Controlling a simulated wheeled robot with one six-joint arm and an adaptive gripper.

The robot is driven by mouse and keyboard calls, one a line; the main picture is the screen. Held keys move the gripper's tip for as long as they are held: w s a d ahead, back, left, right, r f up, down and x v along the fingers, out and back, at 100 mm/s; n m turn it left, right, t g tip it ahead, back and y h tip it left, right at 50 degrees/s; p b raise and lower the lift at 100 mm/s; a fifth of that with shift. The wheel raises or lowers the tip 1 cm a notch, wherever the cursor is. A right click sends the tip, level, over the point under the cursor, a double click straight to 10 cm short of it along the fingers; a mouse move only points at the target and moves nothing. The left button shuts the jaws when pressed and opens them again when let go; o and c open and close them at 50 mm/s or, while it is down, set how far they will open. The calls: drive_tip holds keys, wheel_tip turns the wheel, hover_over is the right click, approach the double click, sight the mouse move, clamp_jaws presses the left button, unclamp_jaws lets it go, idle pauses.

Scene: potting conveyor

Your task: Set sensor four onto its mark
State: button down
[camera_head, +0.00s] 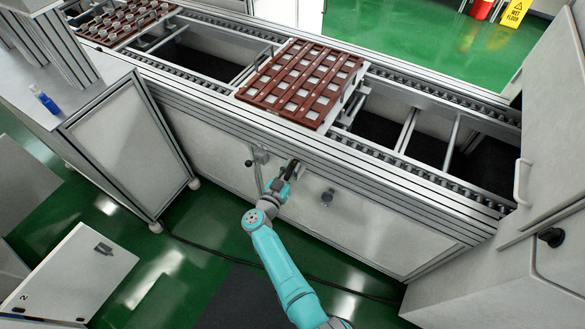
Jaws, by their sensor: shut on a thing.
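My gripper (292,168) is in front of the conveyor's pale side panel (215,150), just below its top rail. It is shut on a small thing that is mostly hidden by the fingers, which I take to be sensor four. Its number cannot be read at this size. Whether it touches the panel or rail cannot be told. A small dark fitting on a rod (257,158) is on the panel to the left of my gripper. A grey round fitting (328,197) is on the panel to the right. No mark can be made out.
A red-brown slatted tray (318,119) with grey squares sits on the conveyor above my gripper. Another such tray (86,33) is at the far left. A blue bottle (44,100) stands on the left bench. A white cabinet (520,250) closes off the right. Green floor lies below.

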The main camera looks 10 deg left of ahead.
drive_tip(key=shift+m+h, duration=0.3)
drive_tip(key=shift+h, duration=0.2)
drive_tip(key=c, duration=1.1)
unclamp_jaws()
drive_tip(key=v, duration=1.2)
drive_tip(key=shift+r, duration=0.15)
